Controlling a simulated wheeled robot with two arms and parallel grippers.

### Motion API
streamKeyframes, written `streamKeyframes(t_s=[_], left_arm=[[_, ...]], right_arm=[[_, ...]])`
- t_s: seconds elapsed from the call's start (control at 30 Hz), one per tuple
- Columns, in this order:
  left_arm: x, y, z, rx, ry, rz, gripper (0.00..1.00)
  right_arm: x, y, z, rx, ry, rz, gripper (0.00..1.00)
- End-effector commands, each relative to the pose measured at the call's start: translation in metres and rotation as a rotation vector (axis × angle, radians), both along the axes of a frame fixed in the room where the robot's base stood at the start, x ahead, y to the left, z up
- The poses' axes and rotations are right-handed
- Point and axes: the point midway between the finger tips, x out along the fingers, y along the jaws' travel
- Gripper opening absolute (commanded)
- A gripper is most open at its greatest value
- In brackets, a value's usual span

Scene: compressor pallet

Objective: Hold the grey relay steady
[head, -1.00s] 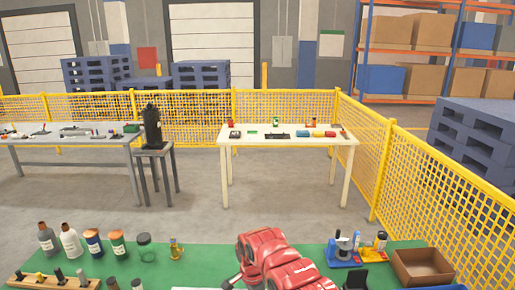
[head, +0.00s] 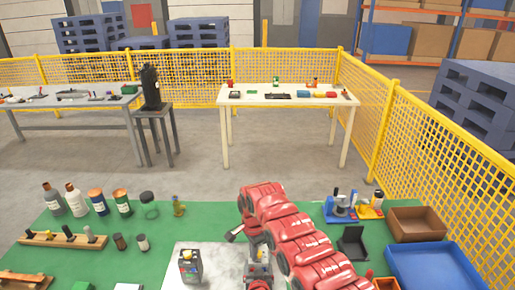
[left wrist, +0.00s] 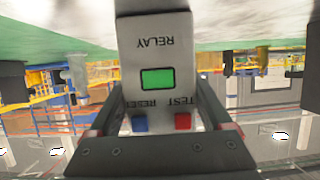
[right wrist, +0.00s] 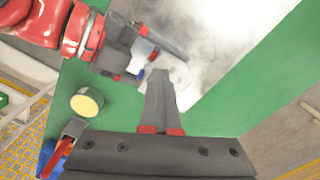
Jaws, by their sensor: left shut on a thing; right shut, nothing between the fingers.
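The grey relay (left wrist: 155,50) fills the middle of the left wrist view, upside down there, with a green display, a blue RESET button and a red TEST button. My left gripper (left wrist: 158,105) is shut on it, one dark finger on each side. The right wrist view shows my left gripper (right wrist: 135,58) at the upper left with the relay's pale body in its jaws. My right gripper (right wrist: 161,82) is shut and empty, its tips close to the relay. In the head view my right gripper (head: 258,252) points down over the pale plate, where its tips and the relay are hard to separate.
A dark grey box (head: 190,266) stands on the pale plate (head: 215,255). Bottles (head: 96,202) and a wooden rack (head: 62,238) are at the left. A black holder (head: 353,243), a brown box (head: 417,224) and a blue tray (head: 435,268) are at the right.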

Motion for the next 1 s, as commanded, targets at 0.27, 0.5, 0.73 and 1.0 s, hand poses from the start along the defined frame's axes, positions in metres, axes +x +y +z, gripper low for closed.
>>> streamKeyframes(t_s=[0.27, 0.5, 0.73, 1.0], left_arm=[[0.0, 0.004, -0.002, 0.002, 0.003, 0.009, 0.02], [0.0, 0.005, -0.002, 0.003, 0.004, 0.01, 0.02], [-0.001, 0.004, -0.003, 0.003, 0.005, 0.008, 0.02], [-0.001, 0.003, -0.003, 0.003, 0.005, 0.006, 0.02]], right_arm=[[0.005, -0.009, 0.001, -0.009, -0.012, -0.013, 0.0], [-0.001, -0.004, 0.002, -0.008, -0.009, -0.013, 0.0], [0.0, -0.002, 0.022, -0.006, -0.011, -0.012, 0.0], [-0.002, 0.0, 0.056, -0.004, -0.008, -0.007, 0.0]])
